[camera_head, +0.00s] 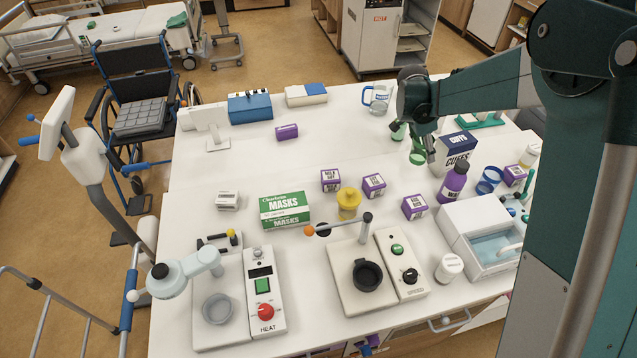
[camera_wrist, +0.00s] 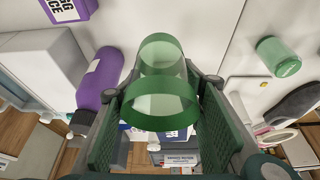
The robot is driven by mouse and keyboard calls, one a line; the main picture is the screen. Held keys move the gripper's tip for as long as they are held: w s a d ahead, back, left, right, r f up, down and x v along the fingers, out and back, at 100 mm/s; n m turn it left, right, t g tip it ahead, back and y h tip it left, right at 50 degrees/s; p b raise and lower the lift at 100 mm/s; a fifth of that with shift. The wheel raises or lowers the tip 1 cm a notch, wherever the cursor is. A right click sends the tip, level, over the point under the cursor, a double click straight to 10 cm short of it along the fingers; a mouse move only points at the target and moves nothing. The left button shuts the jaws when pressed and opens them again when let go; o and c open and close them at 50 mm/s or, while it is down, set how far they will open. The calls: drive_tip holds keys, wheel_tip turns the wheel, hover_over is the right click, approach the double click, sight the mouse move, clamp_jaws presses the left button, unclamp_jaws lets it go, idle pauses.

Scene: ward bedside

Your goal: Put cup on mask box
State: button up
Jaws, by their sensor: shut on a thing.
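A translucent green cup (camera_wrist: 163,62) is between the two fingers of my gripper (camera_wrist: 163,118) in the wrist view, and the fingers are shut on it. In the head view the cup (camera_head: 417,154) shows below my gripper (camera_head: 422,148), partly hidden by the fingers, at the back right of the table. Its height above the table is hard to tell. The green and white mask box (camera_head: 285,208) lies on the table near the middle left, well to the left and front of the cup. Its top is clear.
A second green cup (camera_head: 398,131) stands just left of my gripper. A cuffs box (camera_head: 458,146) and purple bottle (camera_head: 453,183) are close on the right. Small purple boxes (camera_head: 373,186) and a yellow container (camera_head: 348,203) stand between cup and mask box. The table's (camera_head: 250,165) left-centre is open.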

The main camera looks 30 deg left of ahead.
drive_tip(key=s+a+r+n+p, duration=0.2)
drive_tip(key=s+a+r+p, duration=0.1)
drive_tip(key=s+a, duration=1.2)
drive_tip(key=s+a+r+n+t+y+p, duration=0.1)
drive_tip(key=s+a+r+n+p, duration=0.2)
drive_tip(key=s+a, duration=1.2)
drive_tip(key=s+r+p, duration=0.1)
drive_tip(key=s, duration=0.6)
drive_tip(key=shift+s+a+r, duration=0.2)
drive_tip(key=shift+s+r, duration=0.1)
drive_tip(key=shift+r, duration=0.1)
approach(294, 198)
drive_tip(key=shift+w+d+f, duration=0.4)
drive_tip(key=shift+w+d, duration=0.3)
drive_tip(key=shift+w, duration=0.1)
drive_tip(key=shift+f, duration=0.1)
drive_tip(key=shift+f+p, duration=0.3)
drive_tip(key=shift+f, duration=1.5)
drive_tip(key=shift+f, duration=0.15)
